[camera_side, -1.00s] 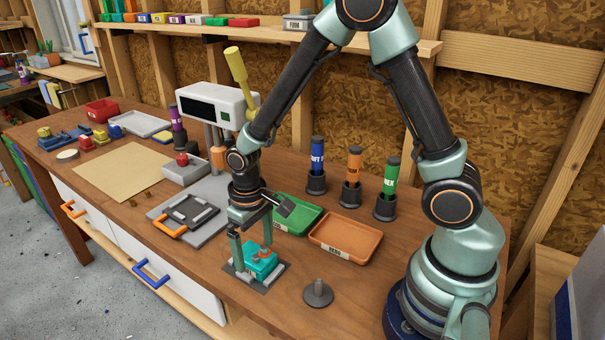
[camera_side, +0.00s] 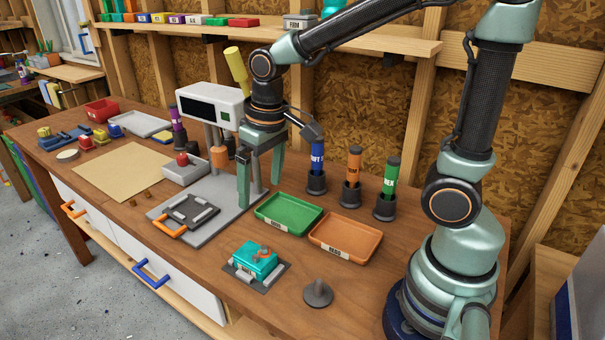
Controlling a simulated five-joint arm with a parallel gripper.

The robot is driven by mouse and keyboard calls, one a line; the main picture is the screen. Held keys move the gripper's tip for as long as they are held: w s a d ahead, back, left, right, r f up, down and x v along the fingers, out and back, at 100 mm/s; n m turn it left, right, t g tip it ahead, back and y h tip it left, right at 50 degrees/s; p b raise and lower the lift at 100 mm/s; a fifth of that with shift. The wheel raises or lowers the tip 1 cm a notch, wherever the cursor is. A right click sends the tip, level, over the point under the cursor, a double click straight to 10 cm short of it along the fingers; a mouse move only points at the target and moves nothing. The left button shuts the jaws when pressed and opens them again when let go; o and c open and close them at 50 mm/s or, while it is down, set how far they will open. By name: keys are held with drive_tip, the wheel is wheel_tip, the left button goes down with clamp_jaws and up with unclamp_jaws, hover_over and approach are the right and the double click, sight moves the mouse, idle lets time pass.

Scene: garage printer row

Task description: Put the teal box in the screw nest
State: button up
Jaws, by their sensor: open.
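The teal box (camera_side: 256,256) sits low on a dark square plate (camera_side: 268,287) near the front edge of the bench. Light grey bars lie along its sides, and a small orange-brown piece is on its top. I cannot tell for certain that this plate is the screw nest. My gripper (camera_side: 260,198) is open and empty, well above and behind the box, in front of the grey press. The gripper is apart from the box.
A green tray (camera_side: 288,231) and an orange tray (camera_side: 372,253) lie behind and right of the box. A grey post on a round base (camera_side: 317,293) stands to its right. A dark fixture with an orange handle (camera_side: 169,227) lies left on a grey plate.

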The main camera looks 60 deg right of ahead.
drive_tip(key=s+d+r+t, duration=0.4)
drive_tip(key=s+r, duration=0.1)
drive_tip(key=r, duration=0.1)
drive_tip(key=shift+s+r, duration=0.15)
drive_tip(key=shift+s, duration=0.15)
